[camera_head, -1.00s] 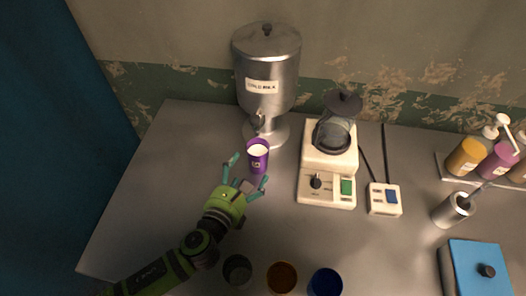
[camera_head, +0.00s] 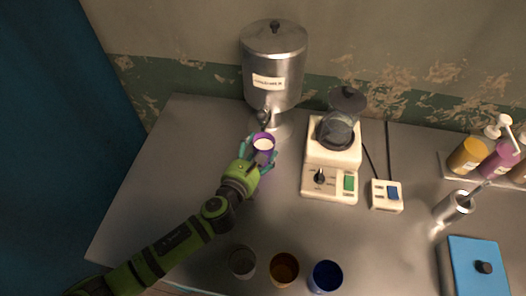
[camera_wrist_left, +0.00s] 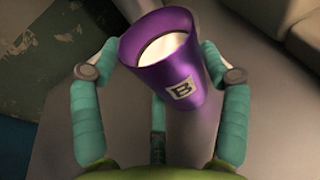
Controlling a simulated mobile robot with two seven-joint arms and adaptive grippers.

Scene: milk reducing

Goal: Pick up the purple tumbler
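My right gripper is not in view.
The steel dispenser (camera_head: 273,70) stands right behind the tumbler. A white blender (camera_head: 331,165) is close on the right. Grey (camera_head: 242,262), amber (camera_head: 284,269) and blue (camera_head: 326,276) cups stand near the front edge. The table's left side is clear.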

